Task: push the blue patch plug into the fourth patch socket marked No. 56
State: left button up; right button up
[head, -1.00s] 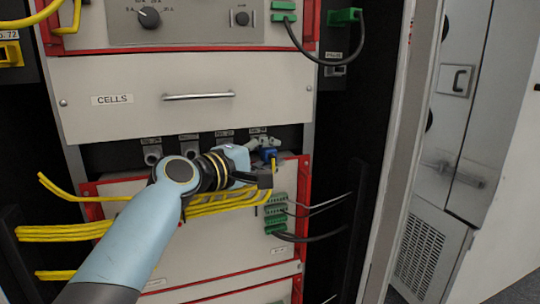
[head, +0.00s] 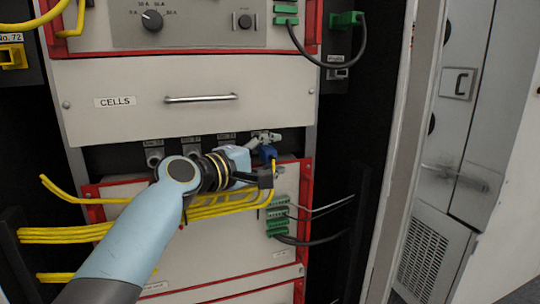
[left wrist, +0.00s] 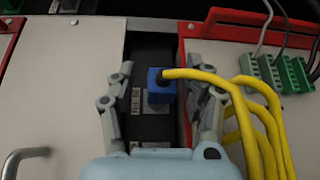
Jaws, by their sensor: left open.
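The blue patch plug (head: 267,153) with its yellow cable is at the right end of the black socket strip (head: 128,154). In the left wrist view the plug (left wrist: 160,87) stands between the spread fingers of my left gripper (left wrist: 165,95), with a gap on each side. My left gripper (head: 266,158) is open around the plug. The fourth socket and its label are hidden by the upper finger and plug, so I cannot tell how deep the plug sits. A socket (head: 153,158) shows at the strip's left. My right gripper is out of view.
The CELLS drawer (head: 200,127) with a bar handle is just above the strip. Below is a red-edged panel with green terminal blocks (head: 277,213). Yellow cables (head: 70,232) run close under my gripper. Grey cabinets stand at the right.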

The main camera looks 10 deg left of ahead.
pick_arm(q)
jog(key=shift+s+a+f, duration=0.1)
jog(key=shift+s+a, duration=0.1)
jog(key=shift+s, duration=0.1)
jog(key=f+v, duration=0.1)
jog(key=v, duration=1)
jog(key=s+a+f+g+y+b, duration=0.15)
jog(key=s+f, duration=0.35)
jog(key=f, duration=0.8)
jog(key=s+a+f+g+y, duration=0.2)
jog(key=s+a+f+g, duration=0.15)
jog(key=f, duration=0.95)
jog(key=s+a+f+g+y+b, duration=0.15)
jog(key=s+f, duration=0.35)
jog(key=f, duration=0.8)
jog(key=s+a+f+m+g+y, duration=0.2)
jog(key=s+a+f+m+g, duration=0.15)
jog(key=s+f, duration=1.1)
jog(key=s+a+f+m+g+y, duration=0.1)
jog(key=s+f+m, duration=0.3)
jog(key=s, duration=0.7)
jog(key=s+a+f+m+g+y, duration=0.1)
jog(key=s+f+m+g, duration=0.2)
jog(key=s, duration=0.9)
jog(key=f+m, duration=0.1)
jog(key=m, duration=0.1)
jog(key=shift+f+m+g, duration=0.2)
jog(key=shift+m+g, duration=0.1)
jog(key=shift+m, duration=0.05)
